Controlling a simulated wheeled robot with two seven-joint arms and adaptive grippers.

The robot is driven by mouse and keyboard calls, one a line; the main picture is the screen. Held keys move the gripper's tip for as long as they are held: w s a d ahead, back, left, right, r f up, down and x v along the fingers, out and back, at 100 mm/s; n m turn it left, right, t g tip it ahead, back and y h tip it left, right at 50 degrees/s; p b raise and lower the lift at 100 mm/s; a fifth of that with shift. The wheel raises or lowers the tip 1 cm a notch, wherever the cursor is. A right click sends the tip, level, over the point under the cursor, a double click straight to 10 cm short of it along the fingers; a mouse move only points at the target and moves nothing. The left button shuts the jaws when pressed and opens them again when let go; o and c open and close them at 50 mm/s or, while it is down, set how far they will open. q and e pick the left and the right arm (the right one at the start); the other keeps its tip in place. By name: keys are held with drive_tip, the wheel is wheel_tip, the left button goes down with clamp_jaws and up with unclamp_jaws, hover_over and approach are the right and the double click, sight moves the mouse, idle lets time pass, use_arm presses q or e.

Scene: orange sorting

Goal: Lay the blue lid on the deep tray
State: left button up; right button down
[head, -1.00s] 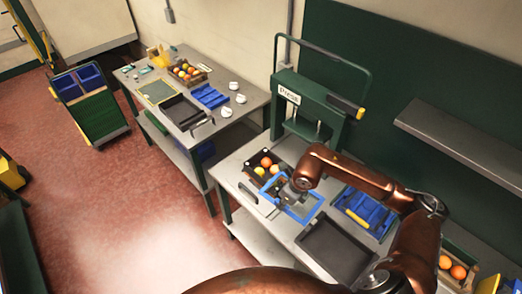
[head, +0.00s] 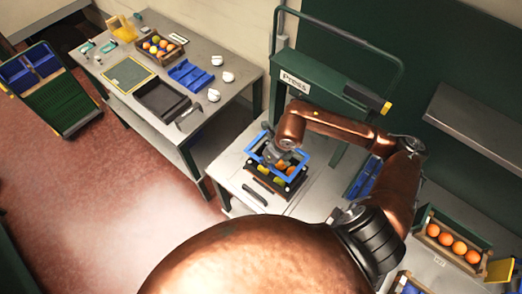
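The blue lid (head: 264,141), a blue-edged frame with a see-through middle, is over a dark tray (head: 284,195) on the near table in the head view. Oranges and greener fruit show in the tray and through the lid. My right gripper (head: 272,154) reaches from the right and appears shut on the middle of the lid; its fingertips are partly hidden. The lid's outline is shifted towards the back left of the tray; whether it touches the rim I cannot tell. My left gripper is not in view.
The green press (head: 300,90) stands behind the tray. A dark bar (head: 254,195) lies in front of it. A blue rack (head: 362,180) is partly hidden by my arm. An orange crate (head: 430,230) stands at right. The left table holds an empty black tray (head: 150,108).

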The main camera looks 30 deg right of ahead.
sight(273, 168)
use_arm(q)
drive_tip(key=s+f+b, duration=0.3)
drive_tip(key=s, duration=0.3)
use_arm(e)
drive_tip(key=s+f, duration=0.1)
drive_tip(key=f, duration=0.1)
drive_tip(key=s+f, duration=0.1)
drive_tip(key=shift+s+f, duration=0.1)
drive_tip(key=shift+f, duration=0.3)
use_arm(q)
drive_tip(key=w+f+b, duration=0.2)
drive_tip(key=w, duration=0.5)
use_arm(e)
drive_tip(key=shift+d+x, duration=0.2)
drive_tip(key=shift+x, duration=0.85)
use_arm(q)
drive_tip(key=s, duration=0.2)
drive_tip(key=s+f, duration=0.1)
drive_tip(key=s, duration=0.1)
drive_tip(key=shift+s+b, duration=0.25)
drive_tip(key=shift+b, duration=0.15)
use_arm(e)
drive_tip(key=shift+w, duration=0.3)
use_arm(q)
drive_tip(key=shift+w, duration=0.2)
